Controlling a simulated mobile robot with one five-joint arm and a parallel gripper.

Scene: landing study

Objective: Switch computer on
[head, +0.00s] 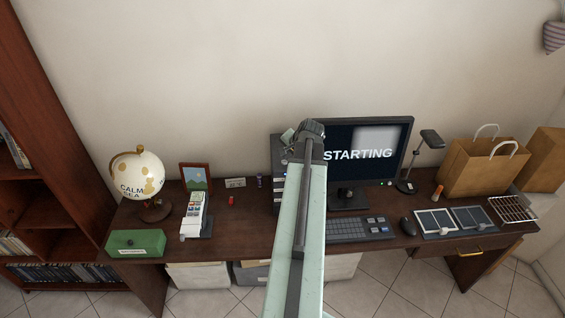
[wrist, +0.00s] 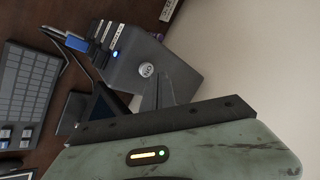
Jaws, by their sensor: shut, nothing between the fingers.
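The computer tower (wrist: 160,72) is a dark grey box with a blue light (wrist: 115,54) glowing on its front. In the head view the tower (head: 277,165) stands left of the monitor, mostly hidden behind my arm. The monitor (head: 368,150) is lit and reads "STARTING". My gripper (head: 303,130) is above and in front of the tower, shut and empty.
A globe (head: 138,176), green box (head: 136,243) and card holder (head: 194,216) stand left. Paper bags (head: 482,168) stand at the far right.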

